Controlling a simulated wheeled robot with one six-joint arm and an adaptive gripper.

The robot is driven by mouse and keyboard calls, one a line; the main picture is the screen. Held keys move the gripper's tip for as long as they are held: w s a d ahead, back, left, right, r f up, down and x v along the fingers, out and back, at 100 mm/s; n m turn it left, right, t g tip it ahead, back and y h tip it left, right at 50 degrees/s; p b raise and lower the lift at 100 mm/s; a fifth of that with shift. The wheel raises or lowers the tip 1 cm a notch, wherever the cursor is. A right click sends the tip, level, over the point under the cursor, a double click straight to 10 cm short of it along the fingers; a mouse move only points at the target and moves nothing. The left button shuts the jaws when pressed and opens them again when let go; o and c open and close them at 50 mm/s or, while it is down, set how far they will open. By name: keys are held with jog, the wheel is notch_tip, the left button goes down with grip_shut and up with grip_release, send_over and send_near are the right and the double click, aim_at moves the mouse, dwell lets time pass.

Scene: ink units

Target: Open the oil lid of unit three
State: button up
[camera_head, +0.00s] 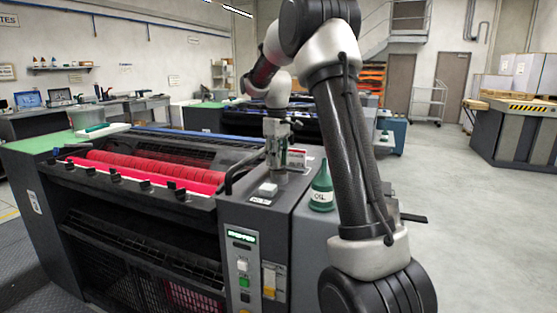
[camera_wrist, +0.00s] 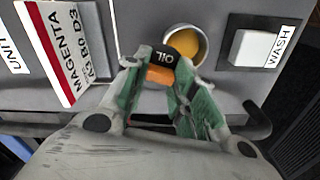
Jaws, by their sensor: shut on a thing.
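In the wrist view my gripper (camera_wrist: 160,78), with its green finger pads, is shut on the oil lid (camera_wrist: 165,58), a black cap marked OIL with an orange part below it. The lid is beside the round oil opening (camera_wrist: 187,43), which is uncovered and shows yellow-orange inside. I cannot tell whether the lid still touches the opening's rim. In the head view my gripper (camera_head: 277,160) points down at the top of the press unit (camera_head: 262,215) with red rollers; the lid is hidden there.
A white WASH button (camera_wrist: 254,48) is right of the opening. A MAGENTA label card (camera_wrist: 68,50) stands to the left. Open floor (camera_head: 450,190) lies to the right.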

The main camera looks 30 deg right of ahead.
jog(key=n, duration=0.1)
jog(key=w+n, duration=0.1)
jog(key=n, duration=0.1)
jog(key=shift+a+n, duration=0.2)
jog(key=shift+n, duration=0.1)
jog(key=shift+w+a+n, duration=0.1)
jog(key=shift+a+n, duration=0.05)
jog(key=shift+n, duration=0.7)
jog(key=shift+w+a+n, duration=0.1)
jog(key=shift+a+n, duration=0.05)
jog(key=shift+n, duration=0.7)
jog(key=o, duration=1)
notch_tip(320, 180, up, 12)
jog(key=shift+r, duration=0.1)
